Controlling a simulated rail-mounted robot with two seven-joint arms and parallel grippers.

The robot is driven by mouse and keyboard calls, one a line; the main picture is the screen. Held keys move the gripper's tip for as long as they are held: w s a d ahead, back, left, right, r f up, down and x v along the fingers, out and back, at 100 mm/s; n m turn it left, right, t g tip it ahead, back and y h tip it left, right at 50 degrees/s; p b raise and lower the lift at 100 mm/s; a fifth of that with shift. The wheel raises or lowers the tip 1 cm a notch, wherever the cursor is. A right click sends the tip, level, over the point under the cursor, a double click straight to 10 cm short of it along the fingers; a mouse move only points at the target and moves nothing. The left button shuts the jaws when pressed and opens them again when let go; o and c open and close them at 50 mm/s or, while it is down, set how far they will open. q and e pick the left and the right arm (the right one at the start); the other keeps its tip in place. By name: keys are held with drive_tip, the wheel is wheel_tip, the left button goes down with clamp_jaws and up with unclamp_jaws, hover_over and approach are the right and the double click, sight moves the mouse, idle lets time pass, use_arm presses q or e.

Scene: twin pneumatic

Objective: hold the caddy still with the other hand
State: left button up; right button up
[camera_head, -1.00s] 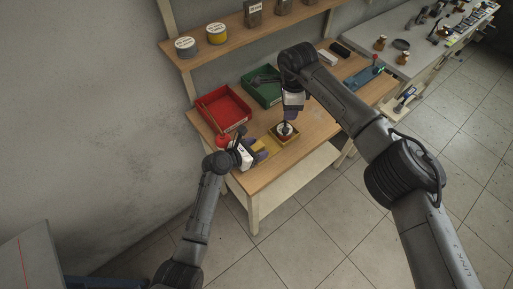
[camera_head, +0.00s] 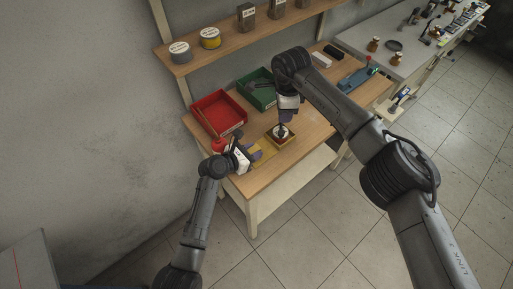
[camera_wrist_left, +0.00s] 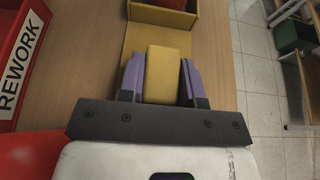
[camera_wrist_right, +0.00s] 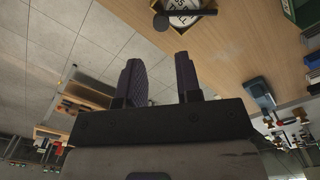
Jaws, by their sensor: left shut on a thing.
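The caddy (camera_head: 271,140) is a yellow box near the bench's front edge, with a yellow plate and block handle (camera_wrist_left: 163,72) on its near side. My left gripper (camera_head: 256,153) has its purple fingers on both sides of that handle and is shut on it. A round white-labelled piece (camera_head: 281,132) with a dark stem sits in the caddy; it also shows at the top of the right wrist view (camera_wrist_right: 182,8). My right gripper (camera_head: 284,121) is above the caddy. In the right wrist view its fingers are apart, with nothing between them.
A red bin (camera_head: 218,112) marked REWORK and a green bin (camera_head: 258,91) stand behind the caddy. A red round object (camera_head: 219,145) is beside my left wrist. A blue fixture (camera_head: 357,79) lies further right. A shelf (camera_head: 236,37) runs above the bench.

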drive_tip(key=s+a, duration=0.1)
drive_tip(key=a, duration=0.1)
drive_tip(key=s+a+n, duration=0.1)
drive_tip(key=a, duration=0.1)
drive_tip(key=s+a+f+n+h, duration=0.1)
drive_tip(key=s+a, duration=0.1)
drive_tip(key=shift+f+t, duration=0.1)
drive_tip(key=shift+t, duration=0.3)
drive_tip(key=c, duration=0.4)
drive_tip(key=m, duration=0.1)
drive_tip(key=s+a+m, duration=0.1)
drive_tip(key=m, duration=0.1)
drive_tip(key=shift+s+a+t, duration=0.1)
drive_tip(key=shift+s+t, duration=0.15)
drive_tip(key=shift+t, duration=0.05)
clamp_jaws()
drive_tip(key=m, duration=0.9)
drive_tip(key=s+r+m+t+h, duration=0.1)
drive_tip(key=m, duration=0.8)
drive_tip(key=s+r+m+h, duration=0.1)
drive_tip(key=m, duration=0.8)
drive_tip(key=shift+a+m+t, duration=0.3)
